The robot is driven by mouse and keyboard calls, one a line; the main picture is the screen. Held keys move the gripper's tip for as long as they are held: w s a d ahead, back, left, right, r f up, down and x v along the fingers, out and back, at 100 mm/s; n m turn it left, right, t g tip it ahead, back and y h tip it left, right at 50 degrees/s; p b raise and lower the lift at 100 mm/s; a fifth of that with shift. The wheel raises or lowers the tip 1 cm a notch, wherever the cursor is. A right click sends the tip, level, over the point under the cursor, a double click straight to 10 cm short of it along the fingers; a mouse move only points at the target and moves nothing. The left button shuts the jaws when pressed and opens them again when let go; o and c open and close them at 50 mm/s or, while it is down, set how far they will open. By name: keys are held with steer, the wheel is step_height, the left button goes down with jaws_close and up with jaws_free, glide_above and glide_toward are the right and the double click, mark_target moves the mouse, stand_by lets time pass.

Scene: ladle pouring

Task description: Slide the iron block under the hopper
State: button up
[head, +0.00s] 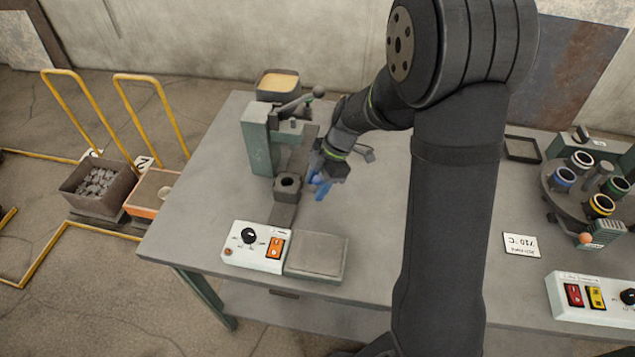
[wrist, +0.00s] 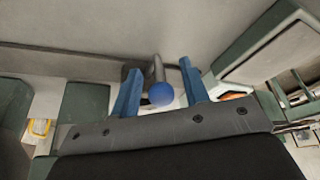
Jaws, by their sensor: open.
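The iron block (head: 288,186), a dark block with a round hole in its top, sits on a dark flat track (head: 284,213) on the table. The likely hopper, a dark box of tan grain (head: 278,82), stands at the back behind a green stand (head: 258,140). My gripper (head: 320,186), with blue fingers, is just right of the block. In the wrist view my open fingers (wrist: 160,90) stand either side of a blue ball knob (wrist: 162,95) on a grey rod (wrist: 158,68). Whether they touch it, I cannot tell.
A white control box (head: 255,245) and a flat grey plate (head: 317,256) lie at the front of the table. A lever with a ball end (head: 318,92) juts from the stand. A carousel of cups (head: 590,190) stands at right. The table's left part is clear.

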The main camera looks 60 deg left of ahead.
jaws_close()
steer(key=w+a, duration=1.5)
steer(key=shift+w+a, duration=0.3)
steer(key=shift+a, duration=0.05)
steer(key=shift+w+a, duration=0.2)
steer(key=shift+w, duration=0.05)
steer(key=shift+a+r, duration=0.1)
jaws_free()
steer(key=shift+w, duration=0.1)
